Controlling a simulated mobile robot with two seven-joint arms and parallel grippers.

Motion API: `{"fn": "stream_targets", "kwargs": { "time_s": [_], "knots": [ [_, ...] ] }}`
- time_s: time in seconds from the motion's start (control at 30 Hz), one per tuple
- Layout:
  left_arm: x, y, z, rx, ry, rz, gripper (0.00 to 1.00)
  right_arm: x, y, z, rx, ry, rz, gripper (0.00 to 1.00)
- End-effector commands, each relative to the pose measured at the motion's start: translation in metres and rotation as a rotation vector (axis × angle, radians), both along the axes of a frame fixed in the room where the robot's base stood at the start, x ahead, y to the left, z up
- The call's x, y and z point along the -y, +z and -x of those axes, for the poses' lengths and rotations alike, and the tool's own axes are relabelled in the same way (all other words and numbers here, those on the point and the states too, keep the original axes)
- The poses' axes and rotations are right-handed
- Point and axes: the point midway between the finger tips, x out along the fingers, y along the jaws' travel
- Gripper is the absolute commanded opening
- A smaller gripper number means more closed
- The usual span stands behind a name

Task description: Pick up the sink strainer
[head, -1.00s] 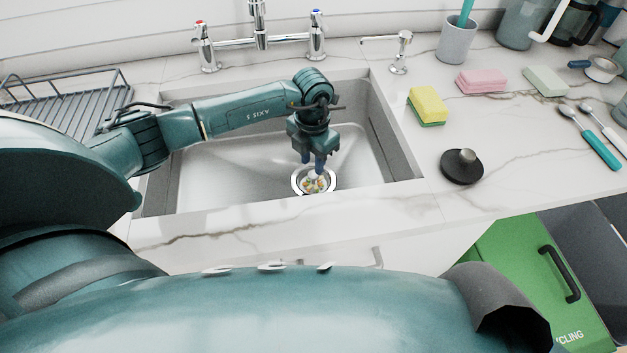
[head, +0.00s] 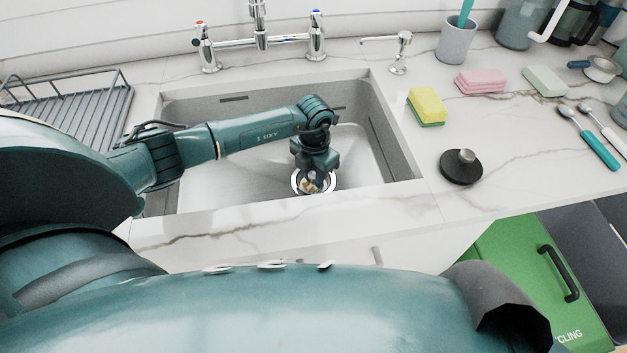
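The sink strainer (head: 313,184) sits in the drain at the bottom of the sink (head: 240,181), near its front edge. It is a round metal piece with small colourful bits inside. My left gripper (head: 314,174) points down right over the strainer, inside the sink. Its fingers reach down at the strainer, and the gripper body hides the back part of it. I cannot tell whether the fingers touch the strainer or how far apart they are. My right gripper is not in view.
A faucet (head: 261,42) stands behind the sink. A drying rack (head: 68,108) is at the left. The sink walls surround my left gripper.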

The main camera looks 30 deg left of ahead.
Motion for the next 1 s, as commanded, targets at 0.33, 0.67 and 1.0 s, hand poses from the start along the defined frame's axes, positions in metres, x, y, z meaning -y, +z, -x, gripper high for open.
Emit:
{"fn": "stream_targets", "kwargs": {
  "time_s": [0.33,0.67,1.0],
  "knots": [
    [0.0,0.001,0.0,0.001,0.0,0.0,0.01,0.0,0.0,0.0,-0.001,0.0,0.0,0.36],
    [0.0,0.047,-0.002,0.006,-0.002,0.001,0.01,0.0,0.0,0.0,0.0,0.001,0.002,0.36],
    [0.0,0.097,-0.001,0.002,0.0,0.001,0.01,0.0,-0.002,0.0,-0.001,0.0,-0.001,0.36]
  ]
}}
